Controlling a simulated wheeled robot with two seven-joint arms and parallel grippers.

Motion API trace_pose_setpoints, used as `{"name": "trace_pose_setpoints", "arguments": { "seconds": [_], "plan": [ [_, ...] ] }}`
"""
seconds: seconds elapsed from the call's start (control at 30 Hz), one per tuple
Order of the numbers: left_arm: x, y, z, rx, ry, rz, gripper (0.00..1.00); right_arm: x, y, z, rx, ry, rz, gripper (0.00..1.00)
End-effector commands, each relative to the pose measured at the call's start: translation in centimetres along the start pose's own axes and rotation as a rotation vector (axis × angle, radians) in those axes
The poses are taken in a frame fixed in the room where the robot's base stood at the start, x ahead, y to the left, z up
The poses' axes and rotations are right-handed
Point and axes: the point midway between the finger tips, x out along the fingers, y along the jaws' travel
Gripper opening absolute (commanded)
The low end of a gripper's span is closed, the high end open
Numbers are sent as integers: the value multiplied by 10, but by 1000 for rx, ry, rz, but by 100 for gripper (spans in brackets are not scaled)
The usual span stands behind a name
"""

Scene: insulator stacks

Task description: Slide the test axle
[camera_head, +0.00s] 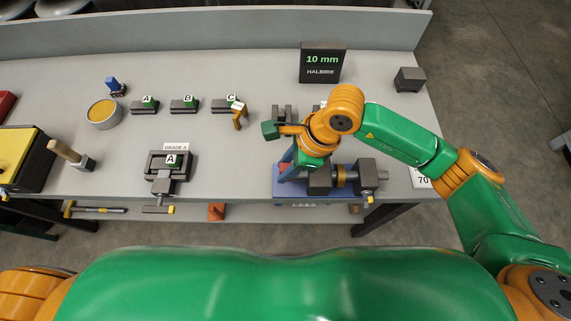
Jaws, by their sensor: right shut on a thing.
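A test rig with a blue base (330,194) stands at the front right of the bench. On it are dark blocks (320,181) with a brass-coloured ring (341,177) between them, and a grey end piece (383,175) at the right. My right gripper (287,172) is low over the left end of this rig. It appears shut on the test axle there; the wrist hides most of the jaws and the axle's held end. My left gripper is not in view; only orange arm parts show at the bottom left.
A vice (166,178) with a block marked A stands at the front middle. Blocks marked A (146,104), B (184,104) and C (225,104) lie behind it. A 10 mm display (322,63) and a dark cube (409,80) stand at the back. The bench between vice and rig is clear.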

Motion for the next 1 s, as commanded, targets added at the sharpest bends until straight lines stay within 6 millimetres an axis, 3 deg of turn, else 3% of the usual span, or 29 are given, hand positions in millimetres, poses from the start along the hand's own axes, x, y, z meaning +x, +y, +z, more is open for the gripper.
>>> {"name": "trace_pose_setpoints", "arguments": {
  "seconds": [0.9,1.0],
  "plan": [
    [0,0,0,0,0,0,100,0,0,0,0,-1,0,0],
    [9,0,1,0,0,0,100,5,-1,4,-2,-2,-2,0]
  ]
}}
